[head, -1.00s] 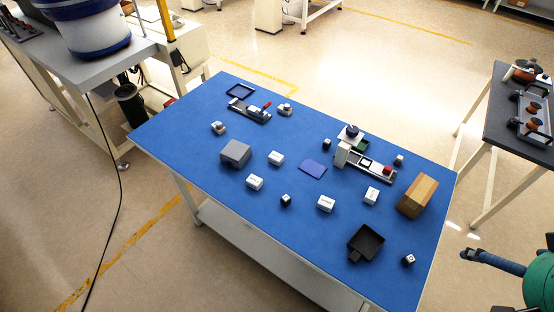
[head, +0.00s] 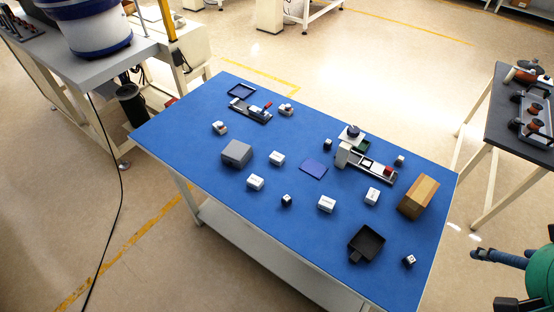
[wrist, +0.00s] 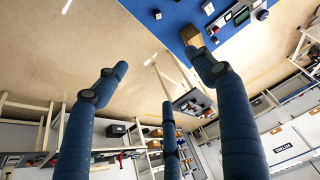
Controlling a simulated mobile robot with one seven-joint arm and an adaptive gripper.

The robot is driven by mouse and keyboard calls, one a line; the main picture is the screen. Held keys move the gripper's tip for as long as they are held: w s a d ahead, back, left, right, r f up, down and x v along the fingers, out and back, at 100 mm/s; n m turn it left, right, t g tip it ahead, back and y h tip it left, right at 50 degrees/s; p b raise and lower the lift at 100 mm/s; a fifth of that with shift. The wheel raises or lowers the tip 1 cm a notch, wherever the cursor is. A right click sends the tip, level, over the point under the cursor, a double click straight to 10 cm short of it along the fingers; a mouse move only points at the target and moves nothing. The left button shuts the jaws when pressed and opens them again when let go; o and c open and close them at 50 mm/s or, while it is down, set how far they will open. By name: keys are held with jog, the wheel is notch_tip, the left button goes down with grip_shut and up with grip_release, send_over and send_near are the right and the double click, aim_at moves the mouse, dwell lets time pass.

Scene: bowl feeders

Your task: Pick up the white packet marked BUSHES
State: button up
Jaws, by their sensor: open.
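Several white packets lie apart on the blue tabletop: one near the middle (head: 277,158), one left of it nearer the front (head: 255,182), one at the front centre (head: 326,204), and one towards the right (head: 372,196). Each has small dark print on it, too small to read here, so I cannot tell which says BUSHES. My gripper (wrist: 160,82) is open and empty in the wrist view, its blue fingers spread. In the head view it shows partly at the lower right edge, off the table's right side, well away from the packets.
On the blue table (head: 185,128) are a grey block (head: 236,153), a brown box (head: 418,196), a black tray (head: 366,243), a blue pad (head: 313,169), small dark cubes and two fixtures. A dark side table (head: 515,125) stands at the right, with floor between.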

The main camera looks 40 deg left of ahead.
jog(key=w+a+r+g+y, duration=0.1)
jog(key=w+a+r, duration=0.1)
jog(key=w+a, duration=0.55)
jog(key=w+a+r+g, duration=0.1)
jog(key=w+a+r, duration=0.25)
jog(key=w, duration=0.75)
jog(key=w+a+f+g+p, duration=0.1)
jog(key=w+a+f, duration=0.4)
jog(key=a, duration=0.4)
jog(key=w+a+f, duration=0.3)
jog(key=w+a, duration=0.4)
jog(key=a, duration=0.3)
jog(key=w+a+f+g+p, duration=0.1)
jog(key=w+a+f, duration=0.4)
jog(key=a, duration=0.4)
jog(key=g+h+p, duration=0.1)
jog(key=g, duration=0.1)
send_over(276, 156)
notch_tip(276, 156, down, 29)
jog(key=shift+w+r, duration=0.1)
jog(key=shift+f+b, duration=0.3)
jog(key=shift+f, duration=4)
